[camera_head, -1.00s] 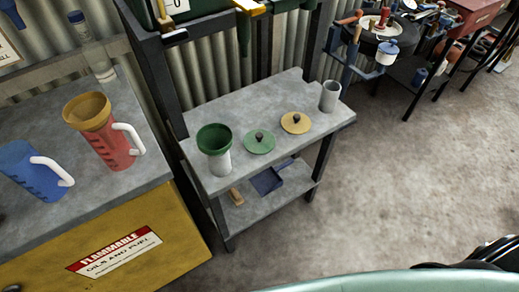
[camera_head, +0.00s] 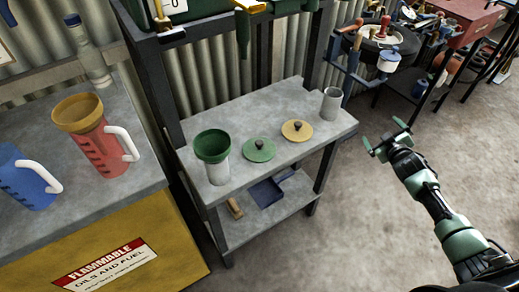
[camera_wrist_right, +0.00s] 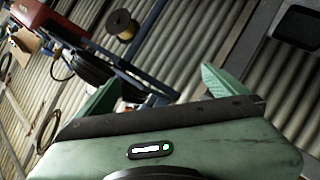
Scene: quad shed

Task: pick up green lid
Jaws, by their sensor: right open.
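The green lid (camera_head: 259,149) is a flat round disc with a dark knob. It lies on the grey bench top (camera_head: 252,108), between a green-rimmed white container (camera_head: 214,157) on its left and a yellow lid (camera_head: 297,130) on its right. My right gripper (camera_head: 386,142) is open and empty, to the right of the bench and apart from it. In the right wrist view its two green fingers (camera_wrist_right: 160,90) are spread with nothing between them, and the lid does not show there. My left gripper is not in view.
A grey cup (camera_head: 331,103) stands at the bench's right end. A lower shelf holds a blue dustpan-like thing (camera_head: 266,192). At left, a yellow cabinet (camera_head: 130,255) carries a red jug (camera_head: 102,150) and a blue jug (camera_head: 27,178).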

